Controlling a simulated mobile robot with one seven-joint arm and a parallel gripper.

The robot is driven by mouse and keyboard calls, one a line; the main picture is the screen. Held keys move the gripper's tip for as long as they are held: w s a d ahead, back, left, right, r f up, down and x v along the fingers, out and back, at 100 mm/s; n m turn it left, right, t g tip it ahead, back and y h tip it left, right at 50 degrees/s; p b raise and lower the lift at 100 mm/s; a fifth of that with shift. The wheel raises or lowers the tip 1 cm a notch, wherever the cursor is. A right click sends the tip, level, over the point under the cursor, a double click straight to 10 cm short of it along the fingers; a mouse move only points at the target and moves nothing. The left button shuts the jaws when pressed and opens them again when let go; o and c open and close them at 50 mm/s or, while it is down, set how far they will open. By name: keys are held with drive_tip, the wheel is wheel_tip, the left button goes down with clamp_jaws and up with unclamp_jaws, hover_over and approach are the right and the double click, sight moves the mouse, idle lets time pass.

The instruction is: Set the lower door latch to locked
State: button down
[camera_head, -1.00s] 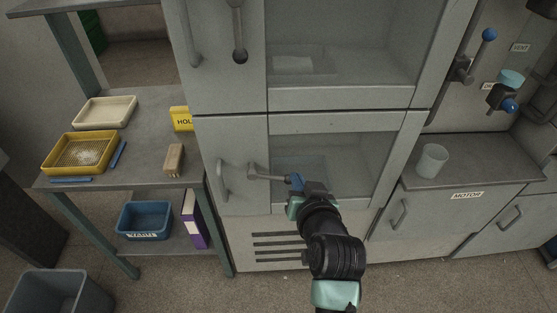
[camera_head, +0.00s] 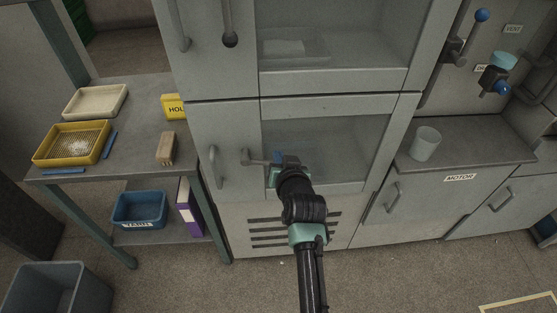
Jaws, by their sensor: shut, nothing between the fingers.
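The lower door (camera_head: 326,106) is closed on the grey cabinet, with a window and a vertical pull handle (camera_head: 213,167) at its left. The lower door latch (camera_head: 258,161) is a grey lever that points right, nearly level, from a dark pivot near the handle. My gripper (camera_head: 281,160) is shut at the lever's right end, in front of the lower window. My gripper hides the lever's tip, and contact is unclear.
A table (camera_head: 139,130) with trays stands at the left. A cup (camera_head: 425,143) stands on the counter at the right. A grey bin (camera_head: 62,285) is at the lower left. The floor in front is open.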

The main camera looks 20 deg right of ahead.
drive_tip(key=shift+a+f, duration=0.15)
drive_tip(key=shift+f, duration=0.4)
drive_tip(key=shift+s+f, duration=0.1)
drive_tip(key=a+f+m+t+y+b, duration=0.2)
drive_tip(key=f+m+b, duration=0.2)
drive_tip(key=b, duration=0.7)
drive_tip(key=w+a+f+m+t+y+b, duration=0.1)
drive_tip(key=a+f+m+t+y+b, duration=0.1)
drive_tip(key=m+b, duration=0.5)
drive_tip(key=shift+w+a+f+t+y+b, duration=0.2)
drive_tip(key=shift+a+f+t+y+b, duration=0.25)
drive_tip(key=shift+f+b, duration=1.25)
drive_tip(key=shift+r+b, duration=0.3)
drive_tip(key=shift+r, duration=0.1)
